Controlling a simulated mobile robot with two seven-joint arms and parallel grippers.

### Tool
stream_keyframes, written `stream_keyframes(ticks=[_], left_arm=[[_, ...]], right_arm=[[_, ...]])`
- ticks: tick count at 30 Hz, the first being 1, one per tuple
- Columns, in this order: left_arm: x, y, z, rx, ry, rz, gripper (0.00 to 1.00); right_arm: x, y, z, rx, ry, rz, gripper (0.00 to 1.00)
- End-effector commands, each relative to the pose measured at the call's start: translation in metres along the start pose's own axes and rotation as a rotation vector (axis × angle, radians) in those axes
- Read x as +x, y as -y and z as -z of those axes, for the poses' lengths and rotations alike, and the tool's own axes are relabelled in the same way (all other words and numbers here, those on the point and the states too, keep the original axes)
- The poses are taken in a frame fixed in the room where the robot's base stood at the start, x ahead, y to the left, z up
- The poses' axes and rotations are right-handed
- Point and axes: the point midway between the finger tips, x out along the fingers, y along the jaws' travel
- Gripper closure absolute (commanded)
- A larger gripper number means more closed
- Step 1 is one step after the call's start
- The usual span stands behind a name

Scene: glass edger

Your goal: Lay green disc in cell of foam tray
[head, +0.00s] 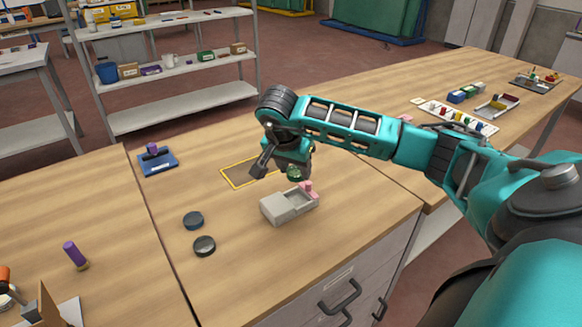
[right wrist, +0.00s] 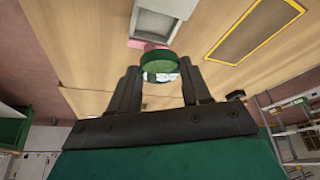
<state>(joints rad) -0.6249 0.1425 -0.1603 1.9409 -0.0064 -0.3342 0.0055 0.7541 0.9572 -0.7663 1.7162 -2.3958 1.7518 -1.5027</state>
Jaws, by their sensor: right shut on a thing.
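The green disc (head: 294,173) is between the fingers of my right gripper (head: 280,170), above the table and just behind the foam tray. In the right wrist view the green disc (right wrist: 160,66) sits at the fingertips of the right gripper (right wrist: 160,85), shut on it. The foam tray (head: 272,212) is a small pale grey block on the table. Its grey recess shows in the right wrist view (right wrist: 154,24), apart from the disc. A pink object (head: 308,188) stands against the tray's back right side. My left gripper is not in view.
A blue stand (head: 158,162) and purple cylinder (head: 75,254) are farther left. Table in front is clear.

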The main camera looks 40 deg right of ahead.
Motion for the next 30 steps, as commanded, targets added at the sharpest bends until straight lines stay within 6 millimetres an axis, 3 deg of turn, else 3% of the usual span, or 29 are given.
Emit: stream_keyframes(ticks=[30], left_arm=[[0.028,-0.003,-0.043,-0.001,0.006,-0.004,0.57]], right_arm=[[0.06,0.0,-0.025,0.0,-0.001,0.0,0.83]])
